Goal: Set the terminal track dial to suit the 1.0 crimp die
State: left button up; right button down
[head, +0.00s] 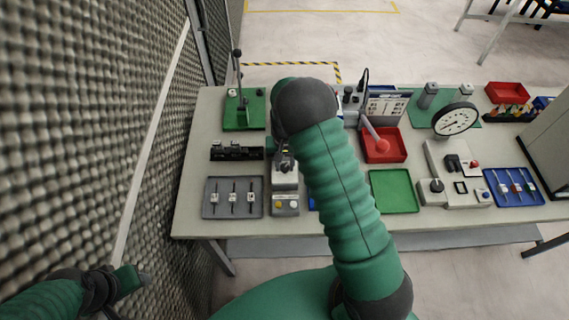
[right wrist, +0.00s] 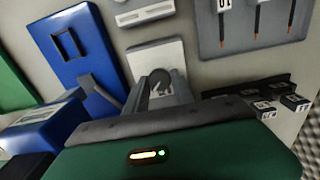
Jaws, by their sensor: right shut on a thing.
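A press-like unit with a pale upper face (head: 285,177) stands on the bench in the head view, left of my right forearm. In the right wrist view its pale plate (right wrist: 143,55) carries a round grey dial (right wrist: 161,77). My right gripper (right wrist: 161,92) is shut on the dial, one finger on each side; the fingers hide part of it, and its setting cannot be read. A black rack (head: 237,153) with small labelled blocks stands left of the unit; it also shows in the right wrist view (right wrist: 262,92). My left gripper (head: 135,279) hangs low, away from the bench.
A grey tray (head: 209,211) with several labelled tools lies at the front left. A green lever stand (head: 238,118) is behind the rack. A green tray (head: 394,191), red tray (head: 376,152) and round gauge (head: 456,119) are farther right. A mesh wall (head: 75,130) borders the left.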

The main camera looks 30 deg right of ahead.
aim_at(285, 166)
jog(key=shift+s+f, duration=0.1)
jog(key=c, duration=1.1)
grip_release()
jog(key=shift+o, duration=0.2)
jog(key=shift+r, duration=0.45)
notch_tip(285, 166, up, 16)
jog(key=b, duration=0.2)
